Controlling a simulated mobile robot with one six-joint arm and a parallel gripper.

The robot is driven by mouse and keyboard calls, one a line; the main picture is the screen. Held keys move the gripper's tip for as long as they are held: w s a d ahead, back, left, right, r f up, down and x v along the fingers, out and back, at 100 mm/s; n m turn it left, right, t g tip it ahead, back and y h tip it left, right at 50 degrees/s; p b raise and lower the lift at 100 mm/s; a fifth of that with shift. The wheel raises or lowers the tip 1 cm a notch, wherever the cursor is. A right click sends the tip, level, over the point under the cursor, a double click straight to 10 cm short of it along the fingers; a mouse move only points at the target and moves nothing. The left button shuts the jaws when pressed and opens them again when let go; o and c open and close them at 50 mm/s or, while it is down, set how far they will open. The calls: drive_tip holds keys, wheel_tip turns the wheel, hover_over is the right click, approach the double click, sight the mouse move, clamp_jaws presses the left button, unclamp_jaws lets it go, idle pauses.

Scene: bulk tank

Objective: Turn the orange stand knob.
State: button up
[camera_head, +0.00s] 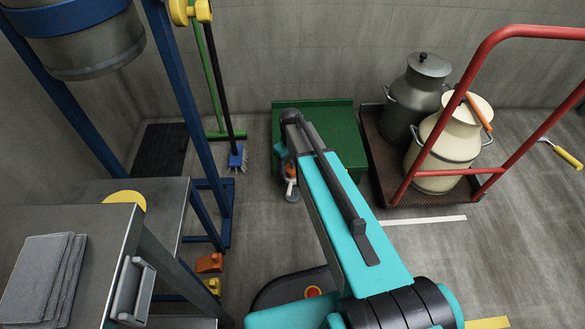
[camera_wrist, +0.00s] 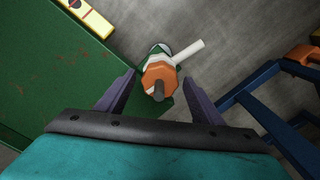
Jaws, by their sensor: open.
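The orange knob (camera_wrist: 160,73) is many-sided, with a grey stub at its middle. It sits on a stand with a white bar sticking out to the upper right, beside the green cabinet (camera_wrist: 50,75). In the wrist view my gripper (camera_wrist: 159,80) is open, with one dark finger on each side of the knob and visible gaps; the depth between them is hard to tell. In the head view the knob (camera_head: 291,171) shows small, just below the end of my arm, which partly hides it. The fingers are not clear there.
A blue frame (camera_head: 187,110) and a steel bench (camera_head: 105,215) stand left. A red-railed cart (camera_head: 375,150) with two milk cans is right. The green cabinet (camera_head: 335,115) is close to my arm. Open floor lies right of the knob.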

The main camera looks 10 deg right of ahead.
drive_tip(key=shift+f, duration=0.1)
drive_tip(key=c, duration=0.9)
drive_tip(key=shift+d, duration=0.2)
drive_tip(key=shift+c, duration=0.7)
drive_tip(key=shift+a, duration=0.15)
drive_tip(key=shift+m+p, duration=0.6)
drive_tip(key=shift+p, duration=0.25)
